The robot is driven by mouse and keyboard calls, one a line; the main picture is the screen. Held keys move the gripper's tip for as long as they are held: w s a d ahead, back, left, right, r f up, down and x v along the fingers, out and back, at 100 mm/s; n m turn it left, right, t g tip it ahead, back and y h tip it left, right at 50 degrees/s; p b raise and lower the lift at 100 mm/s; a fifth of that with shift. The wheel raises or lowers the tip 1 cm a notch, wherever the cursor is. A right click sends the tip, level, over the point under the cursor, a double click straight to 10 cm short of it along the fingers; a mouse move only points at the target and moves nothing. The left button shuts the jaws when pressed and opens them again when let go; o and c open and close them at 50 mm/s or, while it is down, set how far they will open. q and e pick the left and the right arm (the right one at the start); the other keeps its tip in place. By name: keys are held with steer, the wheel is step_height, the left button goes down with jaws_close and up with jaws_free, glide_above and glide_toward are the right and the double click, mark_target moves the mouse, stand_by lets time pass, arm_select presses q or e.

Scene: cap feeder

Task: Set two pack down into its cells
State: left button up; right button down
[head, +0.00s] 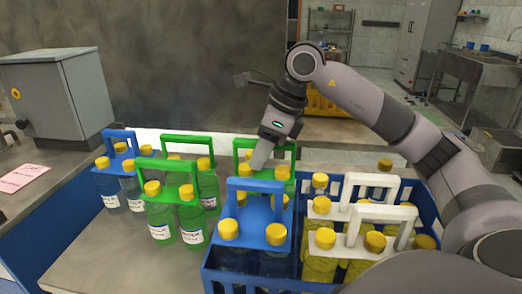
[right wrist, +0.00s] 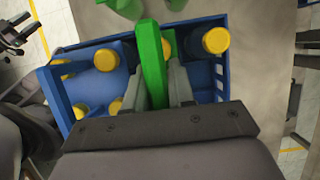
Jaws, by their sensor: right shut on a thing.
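My right gripper (head: 262,160) is shut on the handle of a green pack (head: 283,147), whose yellow-capped bottles stand at the back left of the blue crate (head: 428,213). The green handle (right wrist: 151,62) also shows between my fingers (right wrist: 161,92) in the right wrist view. A blue pack (head: 260,187) stands in the crate's front left, in front of the green one, and hides its lower part. I cannot tell how deep the green pack sits. Two white-handled packs with yellow bottles (head: 318,262) fill the crate's right side. My left gripper is not in view.
Left of the crate on the table stand a blue-handled pack (head: 108,190) and green packs, the nearest one (head: 160,217) close to the crate. A grey box machine (head: 60,95) stands at the far left. The front left table (head: 120,265) is clear.

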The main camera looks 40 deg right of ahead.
steer(key=shift+f+b, duration=0.4)
steer(key=shift+f, duration=0.1)
stand_by(0.5)
steer(key=c, duration=0.9)
jaws_free()
steer(key=shift+f, duration=0.1)
steer(key=p+v, duration=0.1)
steer(key=v, duration=0.5)
steer(key=shift+s+d+r, duration=0.1)
steer(key=shift+s+r, duration=0.05)
steer(key=shift+r, duration=0.45)
